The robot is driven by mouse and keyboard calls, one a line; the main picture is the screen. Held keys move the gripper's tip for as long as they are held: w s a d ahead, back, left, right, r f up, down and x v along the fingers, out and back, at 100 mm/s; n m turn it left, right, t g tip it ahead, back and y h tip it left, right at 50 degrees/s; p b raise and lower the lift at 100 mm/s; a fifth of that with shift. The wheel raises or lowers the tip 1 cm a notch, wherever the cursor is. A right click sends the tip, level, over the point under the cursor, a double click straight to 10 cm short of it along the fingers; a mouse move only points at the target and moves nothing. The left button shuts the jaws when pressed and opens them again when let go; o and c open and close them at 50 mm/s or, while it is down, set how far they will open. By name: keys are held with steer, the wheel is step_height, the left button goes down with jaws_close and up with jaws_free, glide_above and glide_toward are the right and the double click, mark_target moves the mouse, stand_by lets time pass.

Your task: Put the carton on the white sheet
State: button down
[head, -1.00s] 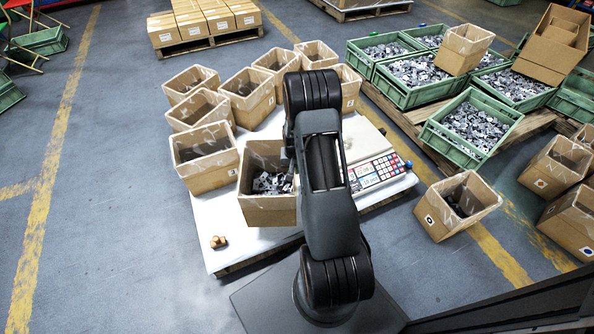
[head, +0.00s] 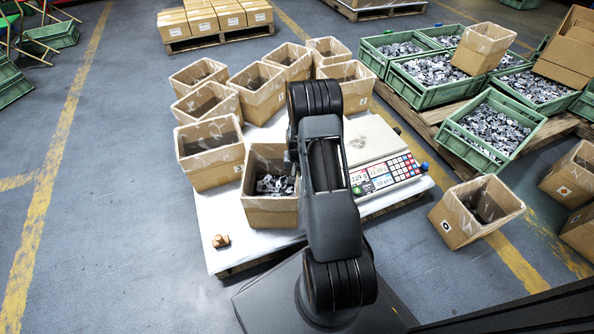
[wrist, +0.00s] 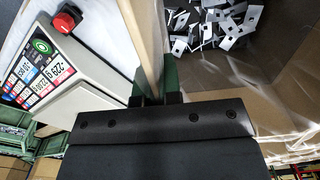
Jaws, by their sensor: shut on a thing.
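The carton (head: 270,218) is an open brown box with a clear liner and grey metal parts inside. It is at the front of the white sheet (head: 265,242), upright in the head view; whether its base touches the sheet I cannot tell. My gripper (wrist: 152,90) is shut on the carton's wall (wrist: 144,40) in the wrist view, with a green finger on each side. My arm hides the gripper and the carton's right edge in the head view. The metal parts (wrist: 215,25) also show in the wrist view.
Several other cartons (head: 213,170) stand close behind and left. A small copper-coloured piece (head: 221,241) lies on the sheet's front left. Another carton (head: 470,232) is on the floor at right.

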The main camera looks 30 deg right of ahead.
steer(key=shift+w+f, duration=0.15)
steer(key=shift+f, duration=0.15)
steer(key=c, duration=1.8)
jaws_free()
steer(key=shift+f, duration=0.15)
steer(key=o, duration=0.5)
step_height(320, 180, up, 12)
steer(key=p, duration=0.5)
steer(key=s+a+r+n+t, duration=0.1)
steer(key=s+a+r+n, duration=0.1)
steer(key=s+a+r, duration=0.6)
steer(key=s+a+r+n+t, duration=0.1)
steer(key=a+r+n, duration=0.2)
steer(key=a+r, duration=0.65)
steer(key=s+a+r+n, duration=0.1)
steer(key=s+r, duration=0.4)
steer(key=s, duration=0.3)
steer(key=shift+s+a+r+n+t, duration=0.2)
steer(key=shift+s+a+n+t, duration=0.1)
steer(key=shift+a+n+t, duration=0.1)
